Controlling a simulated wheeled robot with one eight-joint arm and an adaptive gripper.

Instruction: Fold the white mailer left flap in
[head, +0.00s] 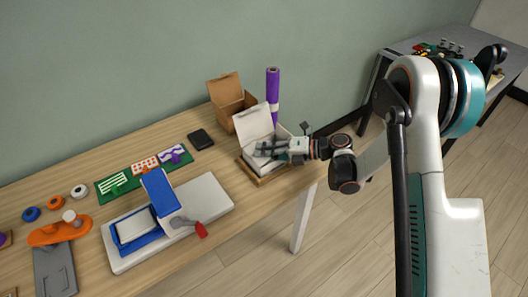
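The white mailer (253,121) stands on a brown wooden board (248,171) near the right end of the workbench. Its lid is raised and leans up at the back. My gripper (260,149) reaches in from the right, and its dark fingers lie across the mailer's open body, in front of the lid. Whether the fingers touch the mailer cannot be told. They are too small here to tell whether they are open or shut. The mailer's left flap cannot be made out clearly, and my gripper covers part of the box.
A brown open carton (226,95) and a purple roll (272,86) stand close behind the mailer. A black square item (200,139) lies to the left. A blue-and-white press (160,192) with a red-tipped handle (200,230) stands front left. Bare bench top (222,165) lies between.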

